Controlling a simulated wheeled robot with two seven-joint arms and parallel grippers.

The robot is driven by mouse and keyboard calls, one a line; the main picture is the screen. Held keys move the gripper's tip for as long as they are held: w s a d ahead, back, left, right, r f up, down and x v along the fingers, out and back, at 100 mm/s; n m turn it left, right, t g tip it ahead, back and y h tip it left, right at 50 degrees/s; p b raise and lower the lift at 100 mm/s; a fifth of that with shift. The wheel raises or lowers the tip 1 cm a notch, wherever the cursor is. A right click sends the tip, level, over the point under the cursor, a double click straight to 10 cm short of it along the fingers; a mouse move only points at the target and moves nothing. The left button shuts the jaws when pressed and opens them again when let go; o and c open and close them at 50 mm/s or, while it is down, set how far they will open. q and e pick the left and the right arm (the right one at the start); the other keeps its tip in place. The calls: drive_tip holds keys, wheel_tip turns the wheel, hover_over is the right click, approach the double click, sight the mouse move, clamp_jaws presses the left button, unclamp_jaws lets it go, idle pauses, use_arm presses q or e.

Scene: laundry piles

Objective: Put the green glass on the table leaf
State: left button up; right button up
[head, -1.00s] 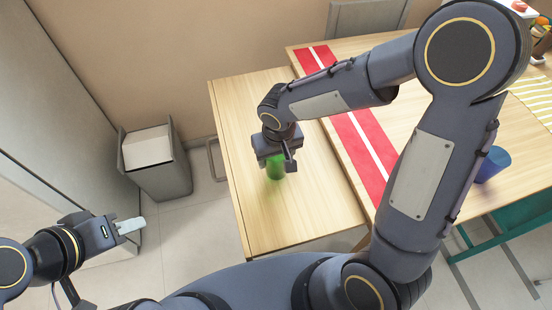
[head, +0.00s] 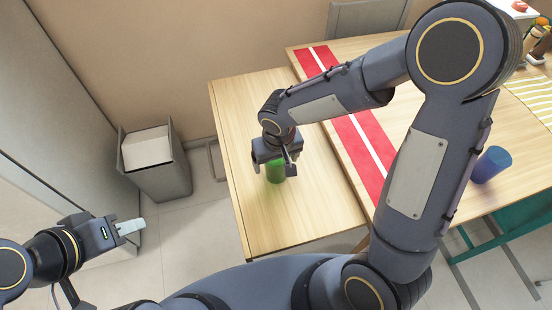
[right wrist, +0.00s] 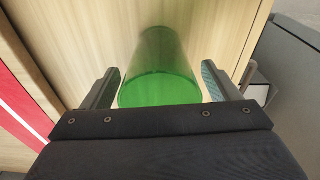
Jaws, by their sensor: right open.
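The green glass (head: 275,173) stands upright on the wooden table leaf (head: 300,215), left of the red runner. My right gripper (head: 275,158) is right above it, pointing down. In the right wrist view the green glass (right wrist: 158,72) lies between the two fingers (right wrist: 160,84), with a gap on each side, so the gripper is open around its upper part. My left gripper (head: 132,227) is at the lower left, away from the table, over the floor; its finger gap is not clear.
A red runner with a white stripe (head: 361,143) crosses the main table beside the leaf. A blue cup (head: 491,164) stands on the table at the right. A grey bin (head: 157,168) stands on the floor to the left. The front of the leaf is clear.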

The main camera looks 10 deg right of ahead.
wheel_tip(320, 180, up, 12)
drive_tip(key=s+p, duration=0.1)
drive_tip(key=s, duration=0.1)
drive_tip(key=s+d+r+m+t+y, duration=0.3)
drive_tip(key=s+d, duration=0.6)
drive_tip(key=s, duration=0.5)
drive_tip(key=shift+s+d+r+t+y, duration=0.3)
drive_tip(key=shift+d+r+t, duration=0.1)
drive_tip(key=shift+r+t, duration=0.15)
wheel_tip(320, 180, up, 4)
drive_tip(key=p, duration=0.4)
